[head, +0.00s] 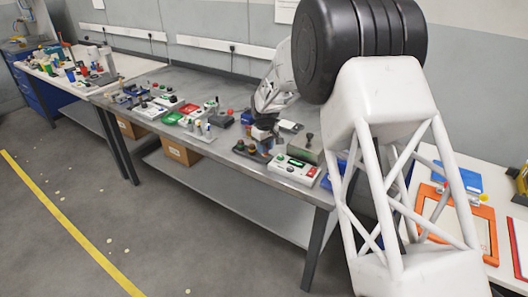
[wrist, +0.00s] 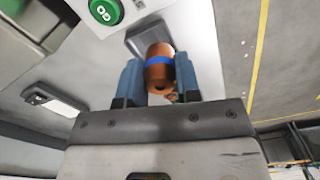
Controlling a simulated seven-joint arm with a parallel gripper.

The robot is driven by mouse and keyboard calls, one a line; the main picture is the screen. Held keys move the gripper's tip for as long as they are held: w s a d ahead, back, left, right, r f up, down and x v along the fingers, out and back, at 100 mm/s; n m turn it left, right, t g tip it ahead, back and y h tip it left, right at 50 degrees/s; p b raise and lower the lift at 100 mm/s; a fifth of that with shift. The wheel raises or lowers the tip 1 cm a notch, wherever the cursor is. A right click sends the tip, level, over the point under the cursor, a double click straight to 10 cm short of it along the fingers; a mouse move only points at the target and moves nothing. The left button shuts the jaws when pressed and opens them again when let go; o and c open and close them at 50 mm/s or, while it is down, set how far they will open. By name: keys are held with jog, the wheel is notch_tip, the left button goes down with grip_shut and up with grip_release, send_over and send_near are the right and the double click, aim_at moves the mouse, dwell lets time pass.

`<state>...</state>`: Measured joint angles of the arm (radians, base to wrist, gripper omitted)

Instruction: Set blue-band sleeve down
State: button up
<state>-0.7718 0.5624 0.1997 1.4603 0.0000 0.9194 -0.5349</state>
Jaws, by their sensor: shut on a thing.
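The blue-band sleeve (wrist: 158,74) is a copper-coloured cylinder with a blue ring round its middle, seen in the wrist view. My gripper (wrist: 159,82) is shut on it, one blue-grey finger on each side. A dark grey block (wrist: 145,36) shows just beyond the sleeve on a pale surface. I cannot tell whether the sleeve touches the block or the surface. In the head view my gripper (head: 264,132) is small and low over the grey bench, and the sleeve cannot be made out there.
A green round button (wrist: 105,11) on a white box is close by in the wrist view. The grey bench (head: 225,163) holds several boxes and small parts left of my gripper. A white box with buttons (head: 293,170) stands to its right. An orange frame (head: 482,235) lies at far right.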

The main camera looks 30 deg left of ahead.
aim_at(264, 159)
jog(key=shift+w+a+f, duration=0.1)
jog(key=shift+w+a, duration=0.65)
jog(key=shift+w, duration=0.05)
jog(key=shift+f, duration=1.75)
jog(key=shift+f, duration=0.15)
jog(key=o, duration=1)
jog(key=shift+c, duration=0.2)
notch_tip(264, 159, up, 12)
